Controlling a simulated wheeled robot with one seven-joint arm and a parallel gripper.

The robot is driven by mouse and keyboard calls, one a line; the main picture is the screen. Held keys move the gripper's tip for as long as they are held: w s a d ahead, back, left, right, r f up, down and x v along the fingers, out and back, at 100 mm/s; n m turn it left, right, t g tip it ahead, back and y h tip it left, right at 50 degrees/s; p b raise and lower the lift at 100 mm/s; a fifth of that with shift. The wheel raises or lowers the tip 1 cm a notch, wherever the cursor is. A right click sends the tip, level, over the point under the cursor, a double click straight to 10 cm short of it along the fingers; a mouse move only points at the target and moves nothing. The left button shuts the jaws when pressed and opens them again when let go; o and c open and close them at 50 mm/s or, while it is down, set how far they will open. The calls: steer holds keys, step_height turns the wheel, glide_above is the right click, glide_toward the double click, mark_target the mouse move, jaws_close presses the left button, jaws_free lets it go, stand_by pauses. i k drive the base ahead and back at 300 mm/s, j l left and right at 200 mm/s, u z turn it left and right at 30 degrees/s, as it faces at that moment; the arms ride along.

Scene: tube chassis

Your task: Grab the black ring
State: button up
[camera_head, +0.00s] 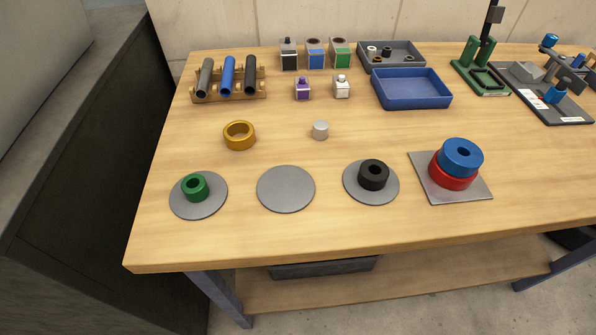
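The black ring (374,174) is a short thick-walled cylinder with a hole in its top. It sits upright on a round grey plate (352,194), near the front edge of the wooden table and right of centre. Nothing touches it from above, and its top and front are in plain view. My gripper is not in view.
An empty grey disc (286,189) lies left of the black ring. A green ring (195,187) sits on another disc. Blue (461,157) and red (449,178) rings are stacked on a square plate to the right. A white cylinder (320,130) and gold ring (239,135) stand behind.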

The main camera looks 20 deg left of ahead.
mark_target(373, 175)
steer(key=u, duration=0.5)
steer(key=l+z, duration=0.2)
steer(key=l, duration=2.2)
